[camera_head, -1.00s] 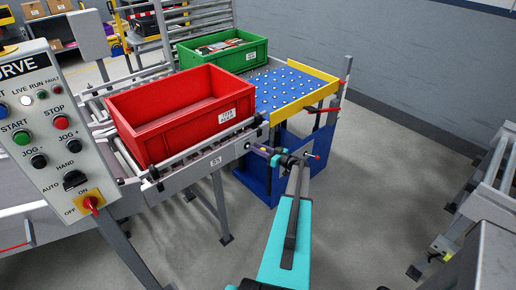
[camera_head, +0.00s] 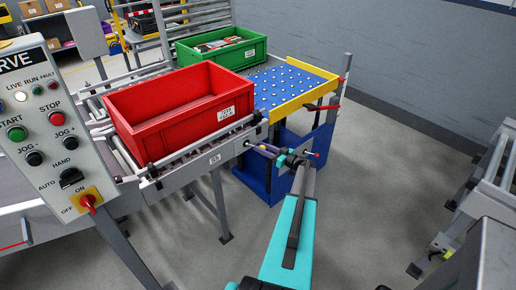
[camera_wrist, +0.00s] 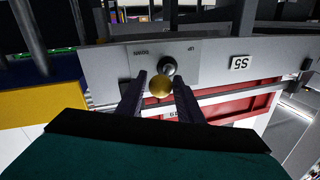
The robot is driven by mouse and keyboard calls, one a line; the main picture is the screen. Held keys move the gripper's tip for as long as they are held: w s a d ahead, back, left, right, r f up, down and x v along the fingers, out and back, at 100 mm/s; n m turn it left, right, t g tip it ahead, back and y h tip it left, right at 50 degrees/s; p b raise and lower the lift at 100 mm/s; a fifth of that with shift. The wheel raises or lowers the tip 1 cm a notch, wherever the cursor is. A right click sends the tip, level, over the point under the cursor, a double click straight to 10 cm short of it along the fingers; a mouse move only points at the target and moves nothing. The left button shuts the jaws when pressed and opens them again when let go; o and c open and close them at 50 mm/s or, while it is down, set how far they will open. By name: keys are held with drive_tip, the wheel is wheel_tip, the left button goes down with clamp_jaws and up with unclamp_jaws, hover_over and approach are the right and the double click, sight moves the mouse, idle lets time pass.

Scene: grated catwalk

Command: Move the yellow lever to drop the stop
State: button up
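The yellow lever shows in the wrist view as a round yellow knob (camera_wrist: 160,87) in front of a dark round mount on a pale plate (camera_wrist: 190,62) marked UP and DOWN. My gripper (camera_wrist: 160,90) has one finger on each side of the knob. The fingers look apart, with narrow gaps; I cannot tell if either touches it. The red tote (camera_head: 175,128) sits on the rollers near the conveyor's end. I cannot make out the stop clearly.
A control panel (camera_head: 50,130) stands at the left. Another conveyor frame (camera_head: 490,190) is at the right. Floor between is clear.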

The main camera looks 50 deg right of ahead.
drive_tip(key=s+b, duration=0.2)
drive_tip(key=s, duration=0.8)
drive_tip(key=shift+s+d, duration=0.15)
drive_tip(key=shift+d, duration=0.2)
